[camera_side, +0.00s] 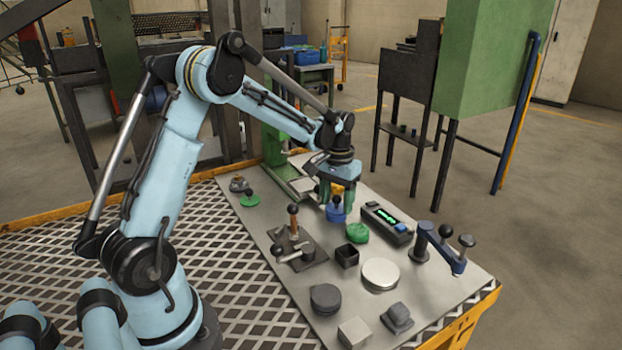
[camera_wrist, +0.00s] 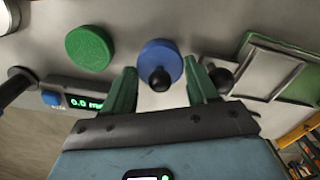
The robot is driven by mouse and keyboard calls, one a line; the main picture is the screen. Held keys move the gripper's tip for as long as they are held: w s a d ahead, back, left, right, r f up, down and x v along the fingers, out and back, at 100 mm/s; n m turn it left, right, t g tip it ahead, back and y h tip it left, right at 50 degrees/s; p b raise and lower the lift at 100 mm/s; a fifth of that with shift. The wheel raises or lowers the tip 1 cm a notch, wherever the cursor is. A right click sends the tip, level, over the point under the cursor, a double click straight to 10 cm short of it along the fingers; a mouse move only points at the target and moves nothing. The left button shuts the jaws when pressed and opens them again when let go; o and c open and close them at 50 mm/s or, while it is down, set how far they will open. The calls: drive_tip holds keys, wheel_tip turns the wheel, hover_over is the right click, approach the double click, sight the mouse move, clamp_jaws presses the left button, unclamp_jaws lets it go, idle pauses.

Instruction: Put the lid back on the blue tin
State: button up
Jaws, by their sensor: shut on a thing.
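The blue lid (camera_wrist: 158,57) is a round blue disc with a black knob (camera_wrist: 159,79), between the two green fingers of my gripper (camera_wrist: 162,72) in the wrist view. The fingers sit close to its two sides, and my gripper is shut on it. In the side view, the blue round shape (camera_side: 336,215) shows under my gripper (camera_side: 337,197), over the far part of the metal plate. I cannot tell lid from blue tin there, nor whether the lid is seated on the tin or held just above it.
A green round tin (camera_side: 357,232) and a display box (camera_side: 387,223) are close by on the right. A green knobbed lid (camera_side: 250,199) lies at the left.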

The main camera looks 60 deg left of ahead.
idle(0.3)
drive_tip(key=o, duration=1.4)
drive_tip(key=shift+c, duration=0.2)
drive_tip(key=shift+r, duration=3.5)
drive_tip(key=shift+c, duration=0.2)
clamp_jaws()
drive_tip(key=shift+f, duration=0.3)
